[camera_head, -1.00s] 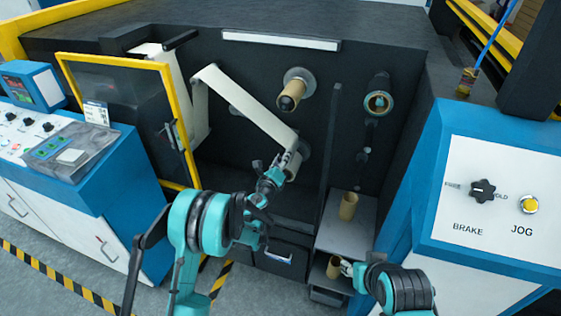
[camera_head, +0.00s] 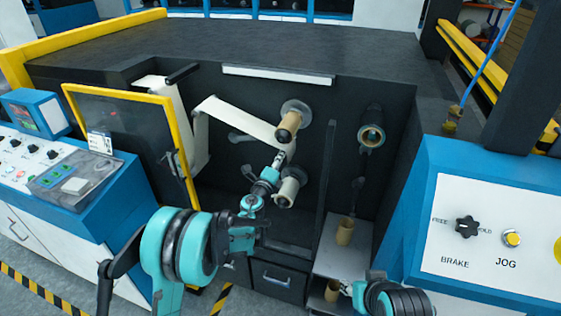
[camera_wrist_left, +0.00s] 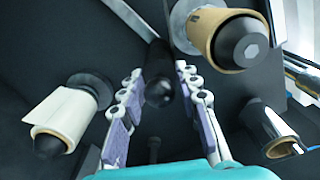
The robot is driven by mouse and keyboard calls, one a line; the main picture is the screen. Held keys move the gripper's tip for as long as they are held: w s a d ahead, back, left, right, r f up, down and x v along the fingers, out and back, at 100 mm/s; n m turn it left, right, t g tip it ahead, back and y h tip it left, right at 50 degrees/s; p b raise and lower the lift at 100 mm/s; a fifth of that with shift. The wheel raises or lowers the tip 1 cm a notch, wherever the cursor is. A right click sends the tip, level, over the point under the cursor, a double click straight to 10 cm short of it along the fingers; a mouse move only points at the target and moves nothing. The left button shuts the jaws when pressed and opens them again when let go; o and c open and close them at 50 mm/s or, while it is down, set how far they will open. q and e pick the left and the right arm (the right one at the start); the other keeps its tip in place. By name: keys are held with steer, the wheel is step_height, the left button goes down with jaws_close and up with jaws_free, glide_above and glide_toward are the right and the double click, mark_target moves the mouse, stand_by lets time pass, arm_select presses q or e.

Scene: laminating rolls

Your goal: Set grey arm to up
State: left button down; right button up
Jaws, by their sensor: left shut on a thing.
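The grey arm (camera_head: 243,138) shows partly in the head view, behind the pale web on the dark machine face. In the left wrist view its grey bar (camera_wrist_left: 130,16) slants down to a black knob (camera_wrist_left: 160,85). My left gripper (camera_head: 283,156) is at its right end, between the upper and lower rolls. In the left wrist view my left gripper (camera_wrist_left: 160,100) has its fingers on both sides of the knob, shut on it. My right gripper (camera_head: 345,289) is low at the right, beside a cardboard core; its fingers are too small to read.
An upper cardboard core (camera_head: 288,126) sticks out just above my left gripper, and a lower roll (camera_head: 287,191) just below. The pale web (camera_head: 240,120) runs close by. A yellow-framed door (camera_head: 185,135) stands at left. Cores (camera_head: 345,230) stand on a shelf at right.

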arm_select(q)
steer(key=c, duration=1.3)
jaws_free()
steer(key=v, duration=1.2)
